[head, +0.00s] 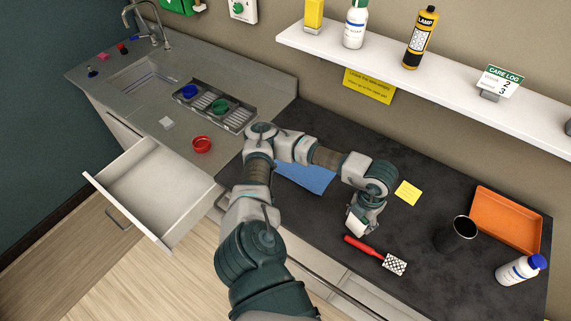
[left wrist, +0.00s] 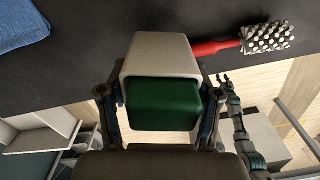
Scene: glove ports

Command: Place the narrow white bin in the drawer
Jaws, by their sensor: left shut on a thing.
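The narrow white bin (left wrist: 160,55) is between the fingers of my left gripper (left wrist: 160,100) in the left wrist view. A green face shows at its near end. In the head view my left gripper (head: 362,225) is over the dark counter, and only a small part of the bin (head: 356,229) shows. The white drawer (head: 188,211) is pulled out at the left of the head view, and its inside looks empty. My right gripper (left wrist: 225,80) shows small in the left wrist view with its fingers apart; it is outside the head view.
A red-handled brush (head: 370,251) lies close to the left gripper on the counter. A blue cloth (head: 306,176), a black cup (head: 456,234), an orange tray (head: 508,220) and a white bottle (head: 521,270) are also there. A red bowl (head: 202,145) stands near the drawer.

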